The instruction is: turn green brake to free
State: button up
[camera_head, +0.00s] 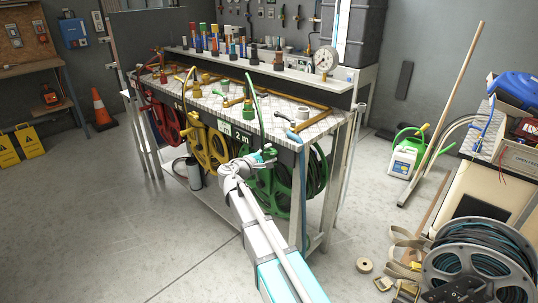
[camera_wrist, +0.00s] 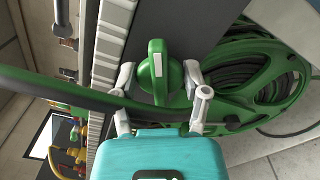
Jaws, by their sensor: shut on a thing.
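The green brake (camera_wrist: 157,62) is a green knob with a raised handle and a white mark, on the dark front edge of the bench. The green reel (camera_wrist: 238,112) with dark hose is to its right in the wrist view, and the reel also shows below the bench in the head view (camera_head: 284,190). My gripper (camera_wrist: 160,84) has one finger on each side of the brake knob and is shut on it. In the head view my gripper (camera_head: 262,158) is at the bench front and hides the brake.
A yellow reel (camera_head: 208,148) and a red reel (camera_head: 163,123) hang to the left under the bench (camera_head: 292,125). A dark green hose (camera_wrist: 75,95) crosses the wrist view near my fingers. A large loose reel (camera_head: 478,262) stands at lower right.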

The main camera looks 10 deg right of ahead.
jog(key=n, duration=1.2)
jog(key=shift+n, duration=0.3)
dwell(0.3)
jog(key=o, duration=1.1)
jog(key=shift+w, duration=0.1)
jog(key=shift+a+r, duration=0.1)
jog(key=shift+a, duration=0.05)
jog(key=shift+v, duration=5.95)
